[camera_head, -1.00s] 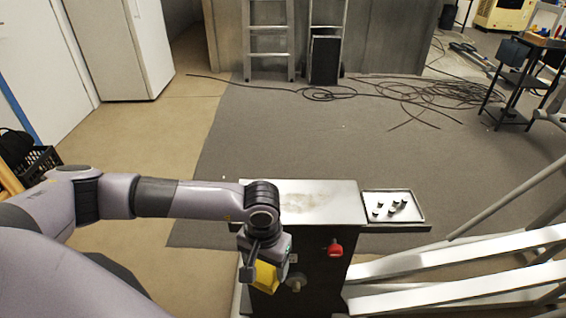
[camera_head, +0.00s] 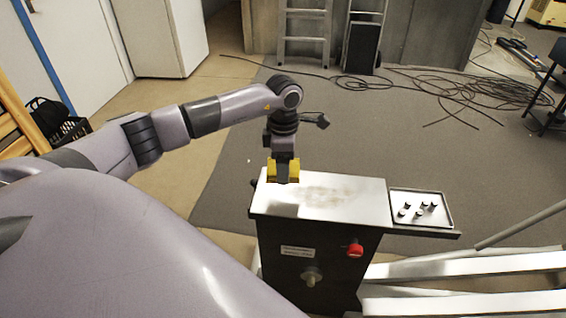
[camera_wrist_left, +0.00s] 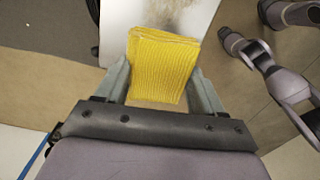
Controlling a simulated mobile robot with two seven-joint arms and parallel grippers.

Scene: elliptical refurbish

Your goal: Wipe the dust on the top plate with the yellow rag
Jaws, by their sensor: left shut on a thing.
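My left gripper (camera_head: 283,172) is shut on the yellow rag (camera_wrist_left: 160,65), a folded ribbed cloth. In the head view the rag (camera_head: 271,170) shows on both sides of the gripper, at the left end of the top plate (camera_head: 370,196). I cannot tell whether the rag touches the plate. The plate is pale metal on a dark cabinet. A brownish smear of dust (camera_head: 328,194) lies on the plate's middle, right of the rag. In the left wrist view the dust (camera_wrist_left: 180,12) shows just beyond the rag. My right gripper is not in view.
A tray (camera_head: 447,222) with several small metal parts sits at the plate's right. A red knob (camera_head: 355,250) is on the cabinet front. Pale rails (camera_head: 460,268) extend to the lower right. The floor behind is clear up to some cables (camera_head: 470,90).

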